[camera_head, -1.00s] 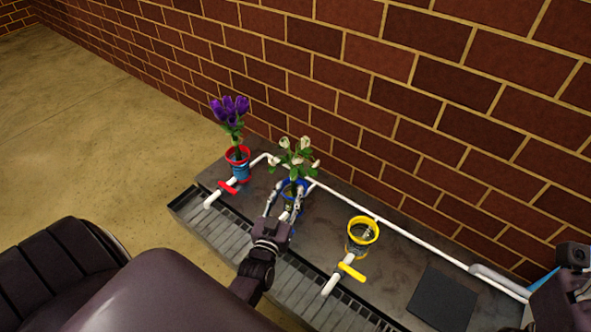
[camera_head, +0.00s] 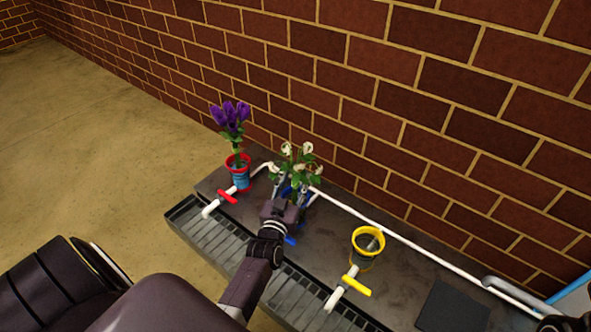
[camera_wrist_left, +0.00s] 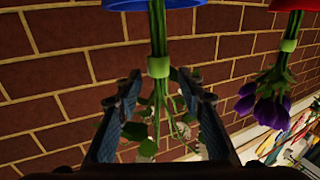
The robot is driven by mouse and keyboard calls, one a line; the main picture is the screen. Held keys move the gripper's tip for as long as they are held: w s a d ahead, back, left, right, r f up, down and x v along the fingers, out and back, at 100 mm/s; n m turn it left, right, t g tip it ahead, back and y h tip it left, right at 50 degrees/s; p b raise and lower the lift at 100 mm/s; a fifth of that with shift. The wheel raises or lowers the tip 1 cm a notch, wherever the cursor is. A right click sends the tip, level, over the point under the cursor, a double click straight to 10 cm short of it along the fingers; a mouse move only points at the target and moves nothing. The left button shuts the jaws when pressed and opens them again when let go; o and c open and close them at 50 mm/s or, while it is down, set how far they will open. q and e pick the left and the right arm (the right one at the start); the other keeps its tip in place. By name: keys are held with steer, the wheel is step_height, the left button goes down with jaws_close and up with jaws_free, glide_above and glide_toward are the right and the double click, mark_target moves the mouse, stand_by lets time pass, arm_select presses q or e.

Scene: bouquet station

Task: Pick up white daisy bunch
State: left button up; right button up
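The white daisy bunch (camera_head: 296,165) stands in a blue-rimmed vase (camera_head: 286,190), mostly hidden behind my left gripper (camera_head: 292,193). In the left wrist view, which looks upside down, the bunch's green stems (camera_wrist_left: 158,35) with a light green band come out of the blue rim (camera_wrist_left: 150,4). There my left gripper (camera_wrist_left: 161,88) has its fingers spread, one on each side of the stems, with gaps visible. The white blooms show low between the fingers. Only a dark bit of my right arm shows at the lower right edge of the head view; its fingers are not visible.
Purple flowers (camera_head: 231,118) stand in a red and blue vase (camera_head: 239,175) to the left. A yellow-rimmed vase (camera_head: 367,243) stands to the right. White pipes with red, blue and yellow valve handles cross the bench. A brick wall is close behind.

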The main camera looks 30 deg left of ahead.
arm_select(q)
steer(key=shift+c, duration=0.7)
jaws_close()
steer(key=shift+r, duration=0.2)
